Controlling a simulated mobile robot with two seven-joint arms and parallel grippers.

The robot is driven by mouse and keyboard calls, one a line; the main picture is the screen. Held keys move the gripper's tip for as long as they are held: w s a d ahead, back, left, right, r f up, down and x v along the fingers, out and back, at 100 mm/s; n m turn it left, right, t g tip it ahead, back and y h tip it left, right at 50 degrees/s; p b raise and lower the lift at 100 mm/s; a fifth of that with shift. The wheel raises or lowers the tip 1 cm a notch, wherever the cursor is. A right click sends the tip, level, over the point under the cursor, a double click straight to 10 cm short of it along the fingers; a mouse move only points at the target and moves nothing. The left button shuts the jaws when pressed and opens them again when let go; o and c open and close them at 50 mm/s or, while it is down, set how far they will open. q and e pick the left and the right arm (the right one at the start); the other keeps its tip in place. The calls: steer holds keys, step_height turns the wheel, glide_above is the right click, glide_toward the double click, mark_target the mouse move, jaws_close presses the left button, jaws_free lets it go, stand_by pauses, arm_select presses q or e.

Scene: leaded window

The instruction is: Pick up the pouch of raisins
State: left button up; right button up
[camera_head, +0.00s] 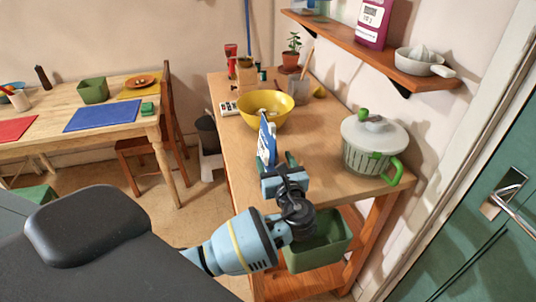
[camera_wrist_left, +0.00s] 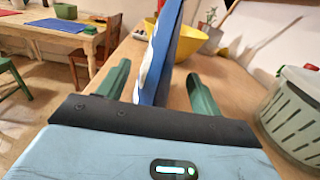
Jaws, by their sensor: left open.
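A blue and white pouch, seemingly the raisins (camera_head: 267,141), stands upright on the wooden counter, in front of the yellow bowl. Its print is not readable. My left gripper (camera_head: 277,161) is at the near side of the pouch, with its green fingers pointing away from me. In the left wrist view the pouch (camera_wrist_left: 163,48) rises edge-on between the two open fingers of the gripper (camera_wrist_left: 160,84), with a gap visible on each side. The lower part of the pouch is partly hidden by the gripper. My right gripper is not in view.
The yellow bowl (camera_head: 265,108) stands just behind the pouch. A salad spinner (camera_head: 372,145) with a green handle stands to the right. A wall shelf (camera_head: 365,50) hangs above the counter's right side. A green bin (camera_head: 325,245) is below the counter's near end.

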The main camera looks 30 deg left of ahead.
mark_target(270, 140)
arm_select(q)
steer(key=x, duration=0.4)
steer(key=shift+a, duration=0.15)
steer(key=c, duration=1.2)
steer(key=shift+c, duration=0.3)
steer(key=shift+r, duration=0.45)
step_height(270, 140, up, 3)
steer(key=shift+r+p, duration=0.2)
steer(key=shift+p, duration=0.1)
steer(key=s+a, duration=1)
steer(key=s, duration=0.2)
steer(key=shift+a+r, duration=0.25)
steer(key=shift+r, duration=0.15)
steer(key=shift+s, duration=0.1)
